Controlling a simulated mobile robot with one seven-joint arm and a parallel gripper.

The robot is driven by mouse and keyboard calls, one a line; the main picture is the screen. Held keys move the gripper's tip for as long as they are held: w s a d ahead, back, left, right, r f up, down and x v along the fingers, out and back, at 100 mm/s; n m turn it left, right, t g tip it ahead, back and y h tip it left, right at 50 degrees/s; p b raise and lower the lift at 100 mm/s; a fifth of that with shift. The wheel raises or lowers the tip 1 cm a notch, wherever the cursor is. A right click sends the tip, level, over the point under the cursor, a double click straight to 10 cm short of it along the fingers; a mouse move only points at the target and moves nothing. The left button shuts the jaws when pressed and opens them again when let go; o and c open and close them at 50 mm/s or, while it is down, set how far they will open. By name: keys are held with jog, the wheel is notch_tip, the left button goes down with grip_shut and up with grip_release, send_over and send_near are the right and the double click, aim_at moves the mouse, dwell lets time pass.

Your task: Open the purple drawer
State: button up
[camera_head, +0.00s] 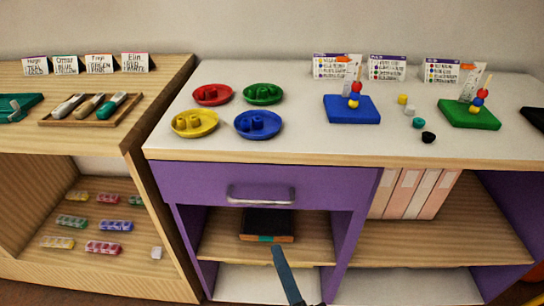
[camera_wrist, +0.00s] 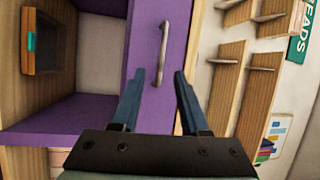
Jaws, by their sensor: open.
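The purple drawer (camera_head: 330,185) is closed under the white top of the cabinet, its front flush with the frame. Its grey bar handle (camera_head: 262,202) is at the middle of the front. In the wrist view the purple drawer front (camera_wrist: 143,40) runs upright, and the handle (camera_wrist: 163,50) appears between and beyond the fingertips. My gripper (camera_wrist: 159,73) is open and empty, with a dark blue finger on each side. In the head view my gripper (camera_head: 278,250) is below the handle, in front of the open shelf; only part of it shows.
A dark box (camera_head: 267,221) lies on the shelf under the drawer. Pink binders (camera_head: 410,193) stand to the right. Colored dishes, including a blue one (camera_head: 258,124), and a blue bead board (camera_head: 351,109) sit on the white top (camera_head: 300,80). A wooden shelf unit (camera_head: 160,90) adjoins at left.

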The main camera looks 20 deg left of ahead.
aim_at(260, 201)
jog(key=shift+m, duration=0.4)
jog(key=x, duration=1.3)
jog(key=shift+d+r, duration=0.1)
jog(key=shift+r, duration=0.05)
grip_shut()
dwell(0.7)
